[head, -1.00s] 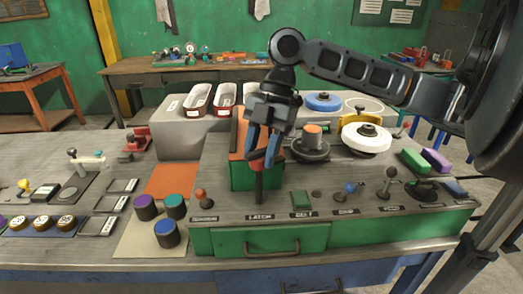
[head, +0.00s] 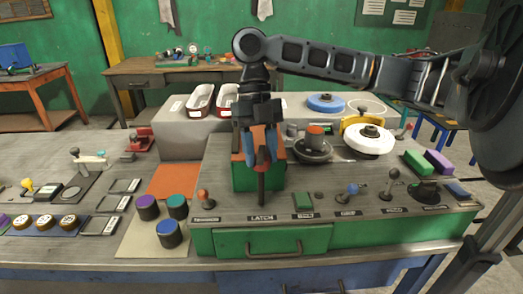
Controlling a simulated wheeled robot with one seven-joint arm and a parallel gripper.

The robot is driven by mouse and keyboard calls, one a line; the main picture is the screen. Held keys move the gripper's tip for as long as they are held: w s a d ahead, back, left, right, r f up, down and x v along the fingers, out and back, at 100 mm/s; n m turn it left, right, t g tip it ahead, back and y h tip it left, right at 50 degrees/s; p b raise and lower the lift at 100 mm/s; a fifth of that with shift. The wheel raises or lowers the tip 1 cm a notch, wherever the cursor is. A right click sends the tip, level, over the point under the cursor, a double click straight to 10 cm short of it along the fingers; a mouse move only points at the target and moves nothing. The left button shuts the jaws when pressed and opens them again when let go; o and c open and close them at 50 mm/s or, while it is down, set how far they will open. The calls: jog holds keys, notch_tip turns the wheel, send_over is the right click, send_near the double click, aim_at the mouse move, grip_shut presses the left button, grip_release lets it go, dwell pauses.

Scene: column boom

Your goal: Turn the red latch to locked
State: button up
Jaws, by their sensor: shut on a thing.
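The red latch (head: 263,158) is a red-tipped lever on a dark upright stem, on the console behind a label that reads LATCH (head: 262,217). My gripper (head: 262,155) points down over it, in front of a green box with an orange top. Its blue-grey fingers are shut on the red upper part of the latch and hide some of it. The stem below the fingers looks close to upright. I cannot read from the picture whether the latch is at locked.
The console has a green button (head: 303,200), a blue-knobbed lever (head: 351,190) and a grey-knobbed lever (head: 393,176) to the right. An orange-knobbed lever (head: 204,197) stands to the left. A white disc (head: 368,142) is behind right. A green drawer (head: 270,240) is below.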

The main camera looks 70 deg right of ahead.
jog(key=shift+o, duration=0.2)
jog(key=shift+w+a+n+g+h, duration=0.1)
jog(key=shift+n+g+h, duration=0.25)
jog(key=shift+n, duration=1.25)
jog(key=o, duration=1)
jog(key=v, duration=0.7)
jog(key=shift+w+r, duration=0.25)
jog(key=shift+r, duration=0.05)
